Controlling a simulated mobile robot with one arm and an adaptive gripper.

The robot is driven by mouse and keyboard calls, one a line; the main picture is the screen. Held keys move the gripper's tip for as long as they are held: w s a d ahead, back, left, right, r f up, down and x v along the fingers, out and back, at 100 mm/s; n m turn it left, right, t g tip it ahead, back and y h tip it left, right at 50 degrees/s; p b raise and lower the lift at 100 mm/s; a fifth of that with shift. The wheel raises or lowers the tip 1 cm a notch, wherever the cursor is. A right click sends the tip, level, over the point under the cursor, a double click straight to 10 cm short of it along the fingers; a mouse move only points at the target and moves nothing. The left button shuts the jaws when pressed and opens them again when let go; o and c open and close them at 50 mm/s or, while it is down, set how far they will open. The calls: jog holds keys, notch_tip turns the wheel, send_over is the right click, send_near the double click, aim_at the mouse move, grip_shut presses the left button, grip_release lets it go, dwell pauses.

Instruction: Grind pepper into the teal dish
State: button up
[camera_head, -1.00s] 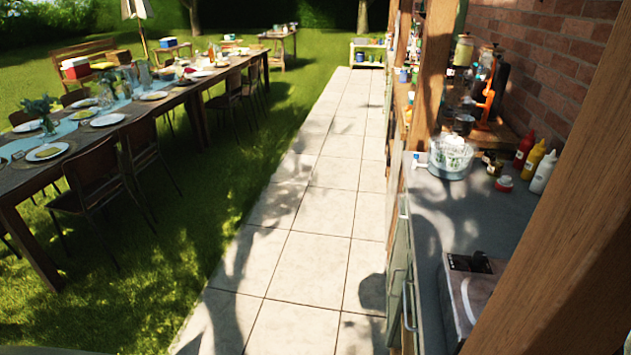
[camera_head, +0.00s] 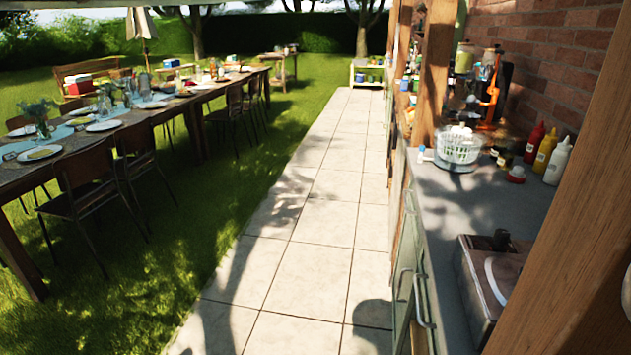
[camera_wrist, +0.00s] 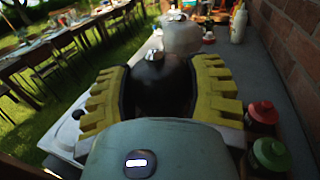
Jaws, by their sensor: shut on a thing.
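My gripper (camera_wrist: 160,66), with yellow ribbed fingers, shows in the wrist view. It is shut on a dark rounded pepper mill (camera_wrist: 161,82) with a shiny metal knob on top. The mill's lower part is hidden by my gripper's body. My gripper does not show in the head view. I cannot make out the teal dish in either view. The long dining table (camera_head: 60,167) at the left carries plates, glasses and plants on a pale blue runner, too small to tell one dish from another.
The counter (camera_head: 455,220) at the right holds a white basket (camera_head: 458,146), sauce bottles (camera_head: 545,148) and a boxy appliance (camera_head: 480,290). A wooden post (camera_head: 560,190) stands close at the right. Chairs (camera_head: 85,195) line the table. The paved path (camera_head: 310,270) is clear.

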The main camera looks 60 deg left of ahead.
jog(key=shift+a+b, duration=0.1)
jog(key=shift+b, duration=0.45)
jog(key=o, duration=1.2)
jog(key=shift+v, duration=3.75)
jog(key=shift+w, duration=0.1)
